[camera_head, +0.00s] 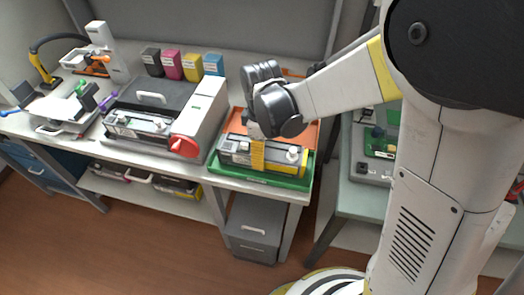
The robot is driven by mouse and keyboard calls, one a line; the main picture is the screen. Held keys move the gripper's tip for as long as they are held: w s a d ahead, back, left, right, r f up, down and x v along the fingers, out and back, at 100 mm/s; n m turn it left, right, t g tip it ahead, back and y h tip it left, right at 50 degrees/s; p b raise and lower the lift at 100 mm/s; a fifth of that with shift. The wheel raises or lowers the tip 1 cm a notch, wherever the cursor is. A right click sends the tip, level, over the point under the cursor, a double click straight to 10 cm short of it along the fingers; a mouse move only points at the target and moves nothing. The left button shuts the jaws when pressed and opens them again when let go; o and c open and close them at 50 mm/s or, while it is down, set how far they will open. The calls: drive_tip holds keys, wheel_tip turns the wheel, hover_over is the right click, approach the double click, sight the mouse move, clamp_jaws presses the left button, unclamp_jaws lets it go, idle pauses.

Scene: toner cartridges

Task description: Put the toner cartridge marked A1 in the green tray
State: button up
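A dark toner cartridge (285,158) with a yellow band and pale round knobs is in the green tray (262,179) at the front right of the bench. No A1 mark can be read on it at this size. My gripper (256,136) points down right over the middle of this cartridge. Its fingers are mostly hidden by the wrist, so I cannot see whether they grip the cartridge or whether it rests fully on the tray floor.
An orange tray (307,133) lies just behind the green one. A printer (165,98) stands to the left, with several small coloured boxes (192,68) behind it. Other cartridges (178,188) lie on the lower shelf. A grey cabinet (252,228) stands below the bench.

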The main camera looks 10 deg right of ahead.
drive_tip(key=shift+f, duration=0.15)
drive_tip(key=o, duration=1.5)
drive_tip(key=shift+c, duration=0.2)
wheel_tip(320, 180, up, 12)
drive_tip(key=shift+r, duration=0.1)
drive_tip(key=s+d+r+m+t, duration=0.3)
drive_tip(key=s+d+m+t, duration=0.4)
drive_tip(key=s+d+m, duration=0.3)
drive_tip(key=d+m, duration=0.3)
drive_tip(key=m, duration=0.1)
drive_tip(key=shift+s+d, duration=0.25)
drive_tip(key=shift+s, duration=0.15)
